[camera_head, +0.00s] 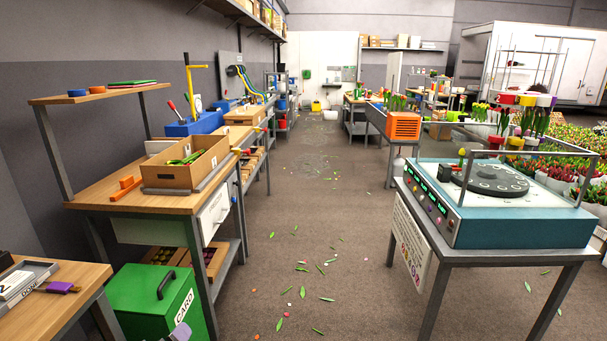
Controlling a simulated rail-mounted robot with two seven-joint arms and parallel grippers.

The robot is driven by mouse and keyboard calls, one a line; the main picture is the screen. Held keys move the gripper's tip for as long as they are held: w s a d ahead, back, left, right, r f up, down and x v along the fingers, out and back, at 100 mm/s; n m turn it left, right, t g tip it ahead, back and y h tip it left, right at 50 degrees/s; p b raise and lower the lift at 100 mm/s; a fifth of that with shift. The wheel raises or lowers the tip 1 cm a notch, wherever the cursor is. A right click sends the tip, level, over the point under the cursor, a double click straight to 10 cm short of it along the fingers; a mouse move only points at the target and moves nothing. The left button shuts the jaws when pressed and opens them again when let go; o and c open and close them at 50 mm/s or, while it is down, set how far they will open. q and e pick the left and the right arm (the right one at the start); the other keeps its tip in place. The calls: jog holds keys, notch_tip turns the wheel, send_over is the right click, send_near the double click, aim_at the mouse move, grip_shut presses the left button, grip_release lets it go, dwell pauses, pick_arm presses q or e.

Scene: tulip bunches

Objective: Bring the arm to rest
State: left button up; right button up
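No tulip bunch is seen in a gripper.
A wooden workbench (110,199) with a cardboard tray (168,179) stands at left, a green lidded box (150,297) below it. A teal machine (525,230) with a round dark disc (492,179) stands on a table at right. The aisle floor (320,235) between is open, with scattered leaves.

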pick_arm(q)
jog(key=s+d+r+m+g+p, duration=0.2)
jog(key=s+d+m+p, duration=0.1)
jog(key=s, duration=0.5)
jog(key=s+d+r+m+g+y+p, duration=0.1)
jog(key=s+d+m+g+p, duration=0.15)
jog(key=s, duration=0.45)
jog(key=s+d+r+m+g+p, duration=0.2)
jog(key=s+d+p, duration=0.15)
jog(key=s, duration=0.45)
jog(key=s+d+f+m+g+p, duration=0.1)
jog(key=s+f+g+p, duration=0.15)
jog(key=s, duration=0.55)
jog(key=s+d+f+m+g+p, duration=0.15)
jog(key=s+p, duration=0.25)
jog(key=s, duration=0.4)
notch_tip(320, 180, up, 37)
jog(key=p, duration=3.7)
jog(key=shift+s+d+g+p, duration=0.2)
jog(key=shift+s+g+p, duration=0.15)
jog(key=shift+g, duration=0.1)
